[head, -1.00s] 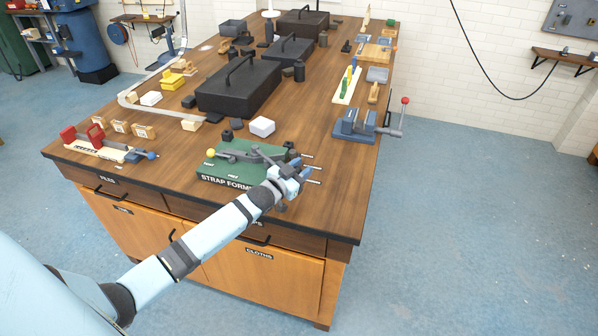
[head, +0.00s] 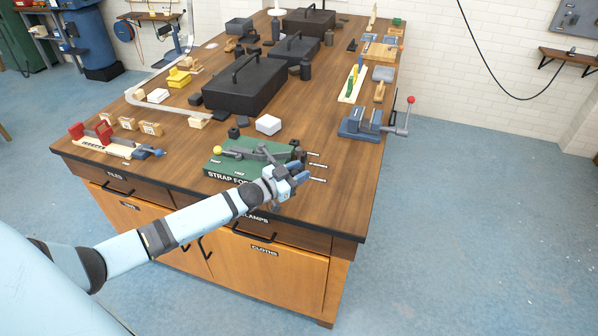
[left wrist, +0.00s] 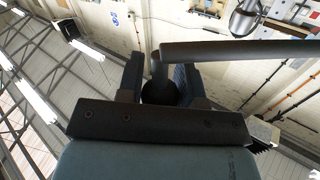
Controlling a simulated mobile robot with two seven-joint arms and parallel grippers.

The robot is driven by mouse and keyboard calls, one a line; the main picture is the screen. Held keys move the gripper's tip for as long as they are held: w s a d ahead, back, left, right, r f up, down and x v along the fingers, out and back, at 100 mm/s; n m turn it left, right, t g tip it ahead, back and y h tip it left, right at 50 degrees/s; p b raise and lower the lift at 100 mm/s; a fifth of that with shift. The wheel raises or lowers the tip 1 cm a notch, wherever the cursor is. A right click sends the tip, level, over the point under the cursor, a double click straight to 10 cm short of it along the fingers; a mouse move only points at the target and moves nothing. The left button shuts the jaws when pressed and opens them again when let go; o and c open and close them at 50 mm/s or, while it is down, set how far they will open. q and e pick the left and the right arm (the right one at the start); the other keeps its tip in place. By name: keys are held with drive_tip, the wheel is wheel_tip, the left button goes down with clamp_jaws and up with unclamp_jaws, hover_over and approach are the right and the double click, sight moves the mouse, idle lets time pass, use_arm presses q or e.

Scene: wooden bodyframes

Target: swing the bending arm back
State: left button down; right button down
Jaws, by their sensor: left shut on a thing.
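The strap former is a green block (head: 226,167) with white lettering, near the front edge of the workbench. A grey lever with a yellow knob (head: 217,150) lies across its left part. Its dark bending arm (head: 266,153) runs from the middle of the block toward my left gripper (head: 288,180), at the block's front right corner. In the left wrist view, the fingers (left wrist: 160,88) are shut around a dark round handle, with a grey bar (left wrist: 235,50) running right above it. My wrist and fingers hide the handle in the head view. My right gripper is not in view.
Several thin metal rods (head: 318,165) stick out just right of my left gripper. A blue vise (head: 360,125) stands at the bench's right edge. A white block (head: 268,125) and a black case (head: 243,87) lie behind the former. Bare wood (head: 340,200) is free to the right.

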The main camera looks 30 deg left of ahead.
use_arm(q)
drive_tip(key=c, duration=0.8)
unclamp_jaws()
drive_tip(key=b+v, duration=0.2)
drive_tip(key=v, duration=1.2)
drive_tip(key=shift+f, duration=0.1)
drive_tip(key=s+d+f+n+g+y, duration=0.1)
drive_tip(key=s+d+f+g, duration=0.1)
drive_tip(key=s+d+f, duration=0.2)
drive_tip(key=s+d+f+n+g+y+p, duration=0.1)
drive_tip(key=s+d+f+g, duration=0.1)
drive_tip(key=s+d+f, duration=0.3)
drive_tip(key=s+d+f+n+g+y, duration=0.1)
drive_tip(key=s+d+f, duration=0.4)
drive_tip(key=s+d, duration=0.5)
drive_tip(key=shift+s+d+g, duration=0.1)
drive_tip(key=shift+d+g, duration=0.3)
drive_tip(key=shift+d, duration=1.25)
